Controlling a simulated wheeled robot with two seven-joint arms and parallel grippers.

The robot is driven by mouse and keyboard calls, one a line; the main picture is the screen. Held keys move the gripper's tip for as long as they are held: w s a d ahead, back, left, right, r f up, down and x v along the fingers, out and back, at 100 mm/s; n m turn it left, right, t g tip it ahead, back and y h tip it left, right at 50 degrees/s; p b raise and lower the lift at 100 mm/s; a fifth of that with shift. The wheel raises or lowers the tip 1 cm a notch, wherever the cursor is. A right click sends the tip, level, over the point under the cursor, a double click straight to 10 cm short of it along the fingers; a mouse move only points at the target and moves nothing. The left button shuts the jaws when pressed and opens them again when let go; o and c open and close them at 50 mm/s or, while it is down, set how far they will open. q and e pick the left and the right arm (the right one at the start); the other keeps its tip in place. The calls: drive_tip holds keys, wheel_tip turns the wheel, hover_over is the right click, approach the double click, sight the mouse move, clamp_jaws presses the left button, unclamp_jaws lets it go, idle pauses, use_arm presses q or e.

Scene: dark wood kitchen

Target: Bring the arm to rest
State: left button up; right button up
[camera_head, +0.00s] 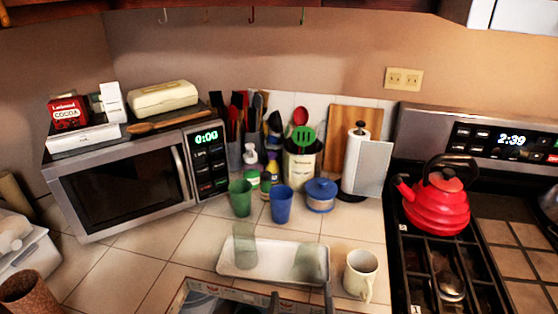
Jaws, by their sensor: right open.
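My right gripper (301,299) shows only at the bottom edge of the head view, as two dark fingertips set apart with nothing visible between them. It is open, at the near side of a white tray (272,277). The rest of that arm is out of the picture. My left gripper is not in view. Two translucent cups, a left one (245,246) and a right one (310,263), stand on the tray.
A cream mug (360,273) stands just right of the tray. A green cup (240,197), a blue cup (281,203) and a blue pot (321,194) stand behind. A microwave (125,185) is left; a red kettle (437,203) sits on the stove.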

drive_tip(key=s+d+f+m+g, duration=0.3)
drive_tip(key=d+f+m+g, duration=0.15)
drive_tip(key=f+m, duration=0.35)
drive_tip(key=s+d+f+m+g, duration=0.3)
drive_tip(key=d+f+m, duration=0.2)
drive_tip(key=m, duration=0.5)
drive_tip(key=s+d+f+m+g+y, duration=0.1)
drive_tip(key=s+d+f+m+g, duration=0.2)
drive_tip(key=s+m, duration=0.5)
drive_tip(key=s+d+f+m+g+y, duration=0.2)
drive_tip(key=s+d+f+m, duration=0.15)
drive_tip(key=s+m, duration=0.45)
wheel_tip(320, 180, down, 28)
drive_tip(key=m+g, duration=0.2)
drive_tip(key=s+d+f, duration=0.2)
drive_tip(key=s+f, duration=1.5)
drive_tip(key=f, duration=0.2)
drive_tip(key=shift+s+d+g+h+b, duration=0.3)
drive_tip(key=shift+d+g+b, duration=0.1)
drive_tip(key=shift+g, duration=0.05)
